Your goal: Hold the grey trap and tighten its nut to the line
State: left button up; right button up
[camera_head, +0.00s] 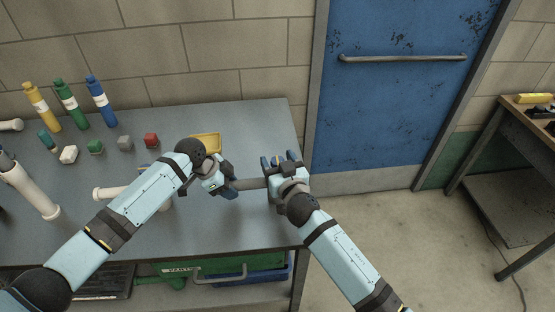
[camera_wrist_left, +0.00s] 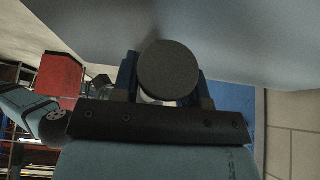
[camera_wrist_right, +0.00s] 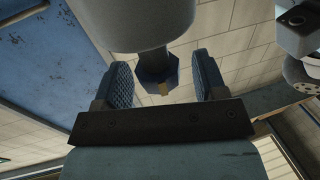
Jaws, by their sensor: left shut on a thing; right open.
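The grey trap (camera_head: 249,184) is held up over the bench's right end, its tube running between my two grippers. My left gripper (camera_head: 226,188) is shut on it; in the left wrist view the trap's round dark end (camera_wrist_left: 170,70) sits between the blue fingers. In the right wrist view, the trap's thick grey part (camera_wrist_right: 145,20) leads by a thinner neck to a dark faceted nut (camera_wrist_right: 157,70) with a small yellow mark. My right gripper (camera_wrist_right: 163,86) is open, its fingers either side of the nut with gaps. The nut is hidden in the head view.
The grey bench (camera_head: 250,125) holds a yellow tray (camera_head: 207,141), white pipes (camera_head: 30,190), small coloured blocks (camera_head: 150,140) and several bottles (camera_head: 68,102). A green crate (camera_head: 210,267) sits below. A blue door (camera_head: 400,100) is behind; a side table (camera_head: 520,125) stands right.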

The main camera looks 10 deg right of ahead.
jog(key=shift+w, duration=0.2)
jog(key=c, duration=0.9)
jog(key=shift+c, duration=0.2)
